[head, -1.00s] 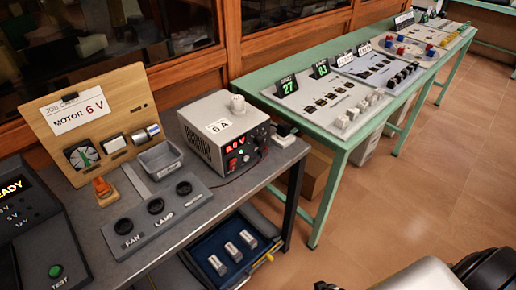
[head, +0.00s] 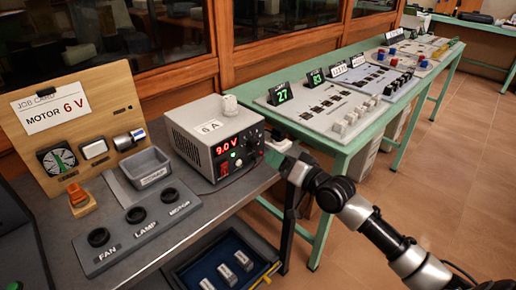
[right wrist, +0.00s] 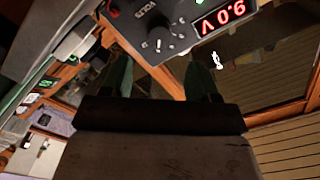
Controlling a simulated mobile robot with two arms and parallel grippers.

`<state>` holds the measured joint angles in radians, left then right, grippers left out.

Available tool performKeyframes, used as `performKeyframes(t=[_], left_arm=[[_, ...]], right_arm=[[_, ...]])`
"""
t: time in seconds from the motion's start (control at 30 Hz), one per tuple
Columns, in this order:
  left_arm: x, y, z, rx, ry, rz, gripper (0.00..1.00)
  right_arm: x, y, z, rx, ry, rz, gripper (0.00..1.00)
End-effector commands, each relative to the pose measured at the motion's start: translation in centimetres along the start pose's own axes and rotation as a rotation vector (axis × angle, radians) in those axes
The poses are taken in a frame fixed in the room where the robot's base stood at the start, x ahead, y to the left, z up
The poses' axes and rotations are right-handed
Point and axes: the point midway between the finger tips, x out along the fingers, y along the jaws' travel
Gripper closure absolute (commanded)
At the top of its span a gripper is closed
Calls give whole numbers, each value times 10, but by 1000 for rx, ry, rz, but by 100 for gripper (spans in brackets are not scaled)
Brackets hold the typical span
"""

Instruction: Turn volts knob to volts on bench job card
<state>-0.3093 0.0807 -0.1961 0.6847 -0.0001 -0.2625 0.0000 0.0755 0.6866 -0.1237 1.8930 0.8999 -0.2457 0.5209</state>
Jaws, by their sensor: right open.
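The power supply (head: 215,135) stands on the grey bench, with a red display (head: 227,145) reading 9.0 V. Its front knobs sit beside and below the display. In the right wrist view the panel appears upside down, with the VOLTS label (right wrist: 146,11) and a dark knob with a white mark (right wrist: 158,42). The job card (head: 57,108) on the wooden board reads MOTOR 6 V. My right gripper (head: 278,152) is beside the supply's front right. Its two fingers are apart and empty in the right wrist view (right wrist: 158,62), short of the panel. My left gripper is out of view.
An open blue drawer (head: 225,262) is below. A green table (head: 340,140) with exhibits stands to the right.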

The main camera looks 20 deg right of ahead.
Motion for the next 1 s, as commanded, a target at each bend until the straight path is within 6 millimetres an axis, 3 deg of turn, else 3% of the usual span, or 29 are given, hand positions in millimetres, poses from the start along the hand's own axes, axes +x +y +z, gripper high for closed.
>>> performKeyframes(t=[0.2, 0.43, 0.87, 1.0], left_arm=[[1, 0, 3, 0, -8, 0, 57], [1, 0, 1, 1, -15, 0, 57], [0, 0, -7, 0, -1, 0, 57], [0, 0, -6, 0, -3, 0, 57]], right_arm=[[41, 0, -1, 0, 3, 0, 40], [73, 0, 0, 0, 2, 1, 40], [84, 1, 1, -1, -1, 2, 40], [84, 1, 1, -2, -1, 2, 56]])
